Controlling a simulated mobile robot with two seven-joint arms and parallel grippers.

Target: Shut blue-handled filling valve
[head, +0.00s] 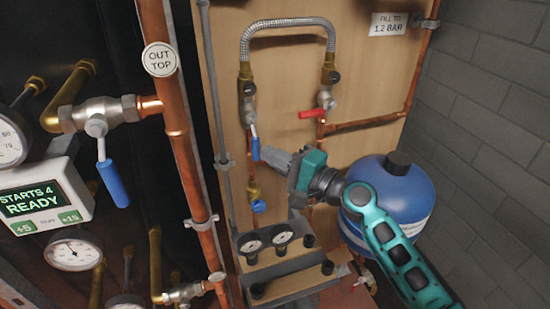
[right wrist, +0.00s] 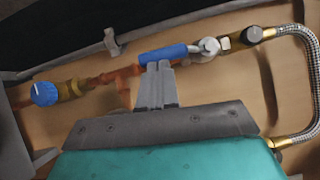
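The blue-handled filling valve (head: 249,112) is on the left leg under the braided hose loop. Its blue lever (head: 254,142) points down, roughly along the pipe and slightly tilted. In the right wrist view the blue lever (right wrist: 163,54) lies crosswise at my fingertips, nearly in line with the copper pipe. My right gripper (head: 266,153) comes from the right, its tips at the lever's lower end. In the right wrist view the fingers (right wrist: 157,67) are together with nothing visible between them; they touch or nearly touch the lever. My left gripper is not in view.
A red-handled valve (head: 317,114) is on the loop's right leg, above my gripper. A blue knob (head: 259,206) is below the lever. A blue tank (head: 390,190) stands behind my right arm. Another blue lever (head: 112,184) hangs at left.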

